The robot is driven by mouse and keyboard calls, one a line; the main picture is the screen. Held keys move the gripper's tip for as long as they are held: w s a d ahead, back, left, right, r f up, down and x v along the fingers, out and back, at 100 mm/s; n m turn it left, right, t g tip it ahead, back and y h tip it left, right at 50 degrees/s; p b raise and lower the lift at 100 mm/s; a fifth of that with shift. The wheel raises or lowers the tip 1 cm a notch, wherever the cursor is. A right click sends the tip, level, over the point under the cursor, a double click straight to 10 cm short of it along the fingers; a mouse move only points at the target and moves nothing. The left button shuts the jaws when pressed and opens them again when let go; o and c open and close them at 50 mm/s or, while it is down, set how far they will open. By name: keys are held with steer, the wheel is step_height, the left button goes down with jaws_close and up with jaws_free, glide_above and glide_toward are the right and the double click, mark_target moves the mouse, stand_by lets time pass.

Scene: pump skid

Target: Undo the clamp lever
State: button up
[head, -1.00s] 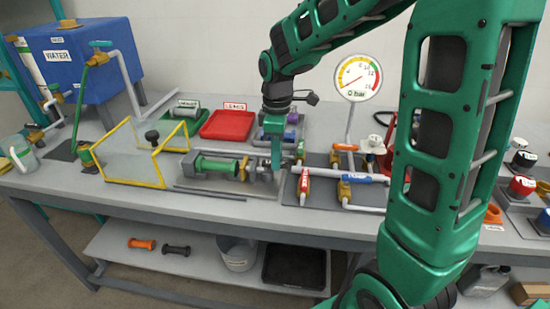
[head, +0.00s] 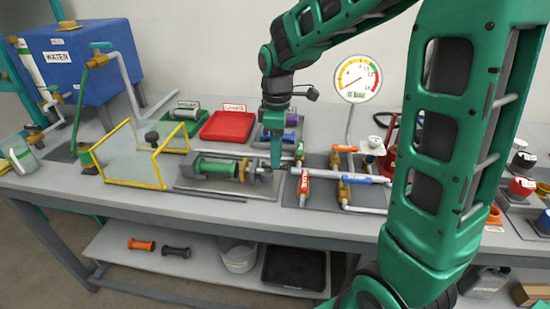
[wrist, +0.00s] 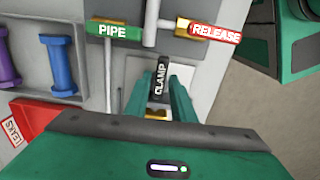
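The clamp lever (wrist: 161,82) is a dark bar marked CLAMP in white, standing upright in the wrist view. My gripper (wrist: 157,84) is open, with one green finger on each side of the lever. Small gaps seem to show between the lever and the fingers, and I cannot tell whether either touches it. In the head view my gripper (head: 276,160) points down at the right end of the green pump (head: 216,167), by its coupling. The lever is hidden or too small to make out there.
A green PIPE handle (wrist: 113,31) and a red and yellow RELEASE handle (wrist: 214,32) lie close to the fingers. A red LEAKS tray (head: 228,125) stands behind the pump. A yellow-framed guard (head: 158,165) is at left, and a gauge (head: 358,78) at right.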

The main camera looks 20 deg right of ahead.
step_height(320, 180, up, 9)
steer(key=shift+r, duration=0.2)
stand_by(0.6)
